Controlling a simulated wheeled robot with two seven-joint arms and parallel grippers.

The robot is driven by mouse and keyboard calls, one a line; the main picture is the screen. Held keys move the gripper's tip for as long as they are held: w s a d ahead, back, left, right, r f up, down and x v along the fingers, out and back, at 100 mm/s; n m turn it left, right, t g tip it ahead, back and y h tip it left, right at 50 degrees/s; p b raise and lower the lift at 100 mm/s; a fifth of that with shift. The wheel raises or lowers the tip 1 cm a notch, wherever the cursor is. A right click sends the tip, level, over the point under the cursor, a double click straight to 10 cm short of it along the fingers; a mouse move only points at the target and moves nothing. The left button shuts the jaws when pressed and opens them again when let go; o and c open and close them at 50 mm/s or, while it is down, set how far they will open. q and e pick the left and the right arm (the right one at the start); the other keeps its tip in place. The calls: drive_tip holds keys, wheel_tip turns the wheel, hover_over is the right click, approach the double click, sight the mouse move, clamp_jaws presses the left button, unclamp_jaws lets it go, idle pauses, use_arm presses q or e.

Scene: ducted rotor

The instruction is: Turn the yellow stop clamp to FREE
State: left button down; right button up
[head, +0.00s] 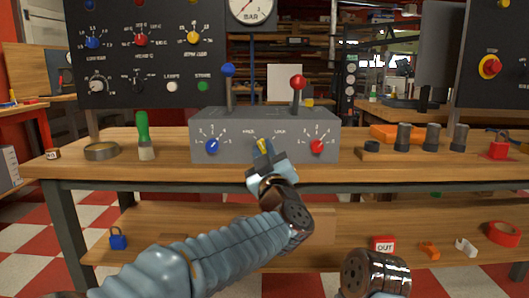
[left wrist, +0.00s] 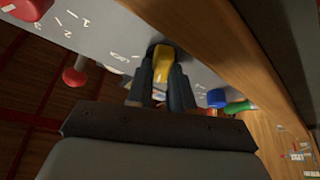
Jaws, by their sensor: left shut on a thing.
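The yellow stop clamp (head: 262,145) is on the front face of the grey control box (head: 228,130), between the blue and red knobs. The markings above it look like FREE on the left and LOCK on the right, but they are small. My left gripper (head: 264,156) reaches up to the clamp from below and is shut on it. In the left wrist view the clamp (left wrist: 163,66) sits between the two fingers (left wrist: 160,88). The fingers hide part of it, so its exact angle is hard to tell. My right arm's end shows at the bottom right of the head view; its fingers are not visible.
A blue knob (head: 212,146) and a red knob (head: 317,146) flank the clamp. A blue-topped lever (head: 228,72) and a red-topped lever (head: 297,84) rise from the box. A green-handled brush (head: 143,135) and a ring (head: 101,151) stand left. Dark cylinders (head: 403,137) stand right.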

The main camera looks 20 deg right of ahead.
use_arm(q)
drive_tip(key=shift+n+g+y+p, duration=0.35)
drive_tip(key=shift+n+y, duration=0.65)
drive_tip(key=shift+n, duration=1.1)
drive_tip(key=c, duration=1)
unclamp_jaws()
drive_tip(key=b+v, duration=0.1)
drive_tip(key=v, duration=1.3)
drive_tip(key=shift+r, duration=0.15)
